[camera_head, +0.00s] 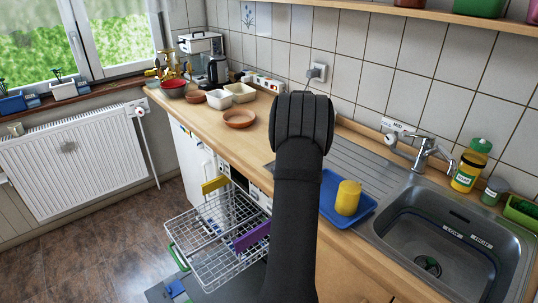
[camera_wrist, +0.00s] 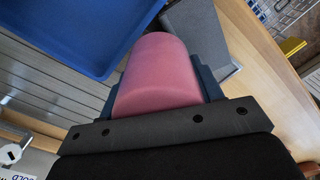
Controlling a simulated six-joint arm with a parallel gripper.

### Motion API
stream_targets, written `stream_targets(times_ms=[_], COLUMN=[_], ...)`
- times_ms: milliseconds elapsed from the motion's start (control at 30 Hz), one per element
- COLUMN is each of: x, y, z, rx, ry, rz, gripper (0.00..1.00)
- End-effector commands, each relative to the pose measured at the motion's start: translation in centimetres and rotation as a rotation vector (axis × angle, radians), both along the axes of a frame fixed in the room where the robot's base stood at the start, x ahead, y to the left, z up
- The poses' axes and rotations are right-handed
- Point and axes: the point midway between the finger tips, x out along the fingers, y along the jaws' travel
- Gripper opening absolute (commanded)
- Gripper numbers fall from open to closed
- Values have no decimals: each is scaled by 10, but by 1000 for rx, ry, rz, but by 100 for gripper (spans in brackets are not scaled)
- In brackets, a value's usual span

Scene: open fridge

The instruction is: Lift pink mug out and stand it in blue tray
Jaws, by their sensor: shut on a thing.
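The pink mug (camera_wrist: 158,82) is held between the two dark fingers of my gripper (camera_wrist: 163,68) in the wrist view. My gripper is shut on it. The blue tray (camera_wrist: 75,35) lies beyond and to the left of the mug there, and looks empty in the part that shows. In the head view the blue tray (camera_head: 330,204) sits on the counter left of the sink, with a yellow mug (camera_head: 348,198) standing on it. My arm hides the gripper and the pink mug in the head view.
A pulled-out wire rack (camera_head: 205,250) below the counter holds a yellow item (camera_head: 214,185) and a purple item (camera_head: 252,236). The sink (camera_head: 440,245) and tap (camera_head: 428,150) are right of the tray. A brown dish (camera_head: 239,118) stands on the counter at left.

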Motion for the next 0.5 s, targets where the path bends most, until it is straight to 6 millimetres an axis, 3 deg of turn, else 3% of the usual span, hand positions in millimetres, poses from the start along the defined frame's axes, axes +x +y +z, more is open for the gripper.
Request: stream_targets(times_ms=[133,500], x=[-16,-35], y=[-40,-58], z=[4,21], rx=[0,11], ry=[-1,-12], rz=[-97,-533], gripper=[30,30])
